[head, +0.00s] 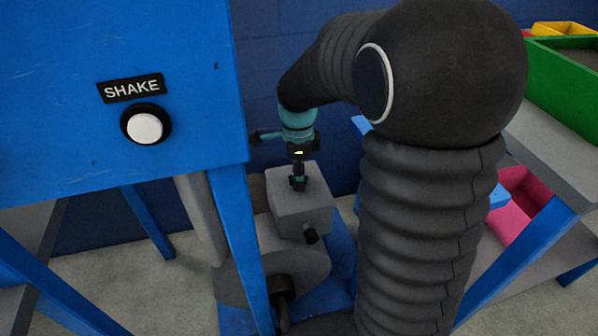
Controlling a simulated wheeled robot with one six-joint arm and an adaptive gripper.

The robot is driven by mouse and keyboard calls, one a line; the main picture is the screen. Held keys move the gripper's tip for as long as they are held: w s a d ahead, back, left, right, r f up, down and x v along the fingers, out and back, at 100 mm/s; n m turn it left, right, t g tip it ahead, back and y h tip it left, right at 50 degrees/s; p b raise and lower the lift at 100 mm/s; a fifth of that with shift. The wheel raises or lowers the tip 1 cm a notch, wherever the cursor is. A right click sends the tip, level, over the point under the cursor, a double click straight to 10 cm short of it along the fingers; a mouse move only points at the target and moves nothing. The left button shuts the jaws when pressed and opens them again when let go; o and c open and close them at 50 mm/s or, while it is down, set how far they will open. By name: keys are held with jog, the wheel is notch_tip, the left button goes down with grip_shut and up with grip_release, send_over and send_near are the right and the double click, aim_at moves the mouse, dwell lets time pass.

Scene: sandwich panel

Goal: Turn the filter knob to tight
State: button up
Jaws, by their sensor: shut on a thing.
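My gripper (298,184) points straight down at the top face of a grey box (302,212). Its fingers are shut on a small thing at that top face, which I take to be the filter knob. The fingers hide most of the knob, so its pointer and any tight marking cannot be read.
A grey rounded housing (295,262) lies below the box, within a blue frame. A blue panel (60,120) with a SHAKE label and white button (145,128) stands close on the left. Shelves with a green bin (560,85) and a pink bin (520,205) are on the right.

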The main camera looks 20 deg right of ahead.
jog(key=m, duration=0.6)
jog(key=shift+f, duration=0.1)
jog(key=shift+m, duration=0.4)
jog(key=o, duration=1.2)
jog(key=shift+c, duration=0.2)
notch_tip(320, 180, up, 12)
